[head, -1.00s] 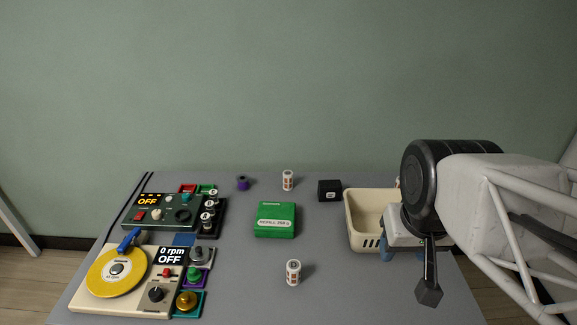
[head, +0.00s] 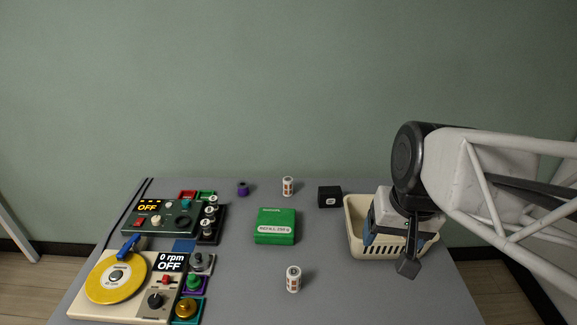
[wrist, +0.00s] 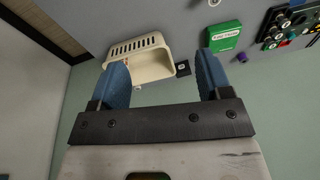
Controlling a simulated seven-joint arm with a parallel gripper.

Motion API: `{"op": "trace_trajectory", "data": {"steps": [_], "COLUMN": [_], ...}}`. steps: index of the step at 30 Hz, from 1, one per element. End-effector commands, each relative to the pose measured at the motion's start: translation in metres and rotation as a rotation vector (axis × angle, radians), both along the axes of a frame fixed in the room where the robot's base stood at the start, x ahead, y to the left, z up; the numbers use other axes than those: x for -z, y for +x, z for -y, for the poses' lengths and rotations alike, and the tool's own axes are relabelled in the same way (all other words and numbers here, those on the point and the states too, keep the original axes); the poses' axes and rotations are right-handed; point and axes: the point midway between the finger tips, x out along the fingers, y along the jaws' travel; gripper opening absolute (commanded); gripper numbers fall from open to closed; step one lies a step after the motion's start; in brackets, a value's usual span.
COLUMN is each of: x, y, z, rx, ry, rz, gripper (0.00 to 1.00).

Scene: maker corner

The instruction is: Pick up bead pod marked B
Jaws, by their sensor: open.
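Several small pods with pale, marked tops (head: 211,211) stand in a black rack at the left of the table. They also show at the upper right of the wrist view (wrist: 280,33). Their markings are too small to read, so I cannot tell which one is B. My gripper (wrist: 161,60) is open and empty, its blue fingers spread apart. In the head view my gripper (head: 390,240) is over the cream basket at the right, far from the rack and partly hidden by my arm.
The cream basket (head: 352,238) stands below my gripper. A green box (head: 275,226), a black box (head: 329,197), two white-and-orange cylinders (head: 293,279) (head: 287,186) and a purple spool (head: 242,188) stand mid-table. A yellow turntable (head: 115,279) and a green control panel (head: 160,217) fill the left.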

Motion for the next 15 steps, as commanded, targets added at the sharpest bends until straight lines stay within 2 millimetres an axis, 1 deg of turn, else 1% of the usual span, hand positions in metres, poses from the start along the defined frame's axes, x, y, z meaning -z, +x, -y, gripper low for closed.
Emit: {"op": "trace_trajectory", "data": {"steps": [1,8,15], "x": [-0.001,-0.003,0.001], "y": [0.011,0.062,0.119], "z": [-0.003,-0.021,-0.041], "rx": [0.019,0.135,0.261], "ry": [0.022,0.146,0.272], "rz": [-0.014,-0.085,-0.165], "gripper": [0.71,0.71,0.71]}}
